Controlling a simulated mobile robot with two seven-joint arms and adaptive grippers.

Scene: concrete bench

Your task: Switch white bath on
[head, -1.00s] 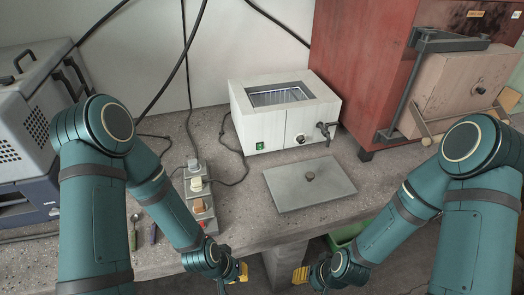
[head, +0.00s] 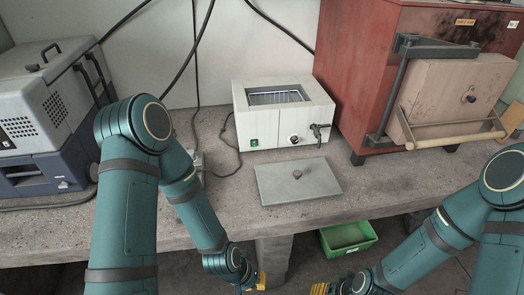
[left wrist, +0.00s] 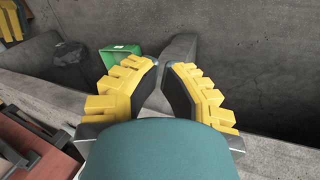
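The white bath (head: 312,115) stands on the bench near the wall, an open rectangular well in its top. Its front has a green switch (head: 254,142) at lower left, a dark knob (head: 294,139) and a tap (head: 320,132). Whether the switch is on is too small to tell. My left gripper (head: 260,282) is low, in front of the bench edge and well away from the bath. In the left wrist view its yellow fingers (left wrist: 163,70) stand apart with nothing between them. My right gripper (head: 320,289) is at the bottom edge, partly cut off; its opening is unclear.
A flat grey lid (head: 285,190) with a knob lies on the bench before the bath. A red furnace (head: 360,70) stands right, a grey machine (head: 40,110) left. A cable runs left of the bath. A green bin (head: 348,240) sits below the bench.

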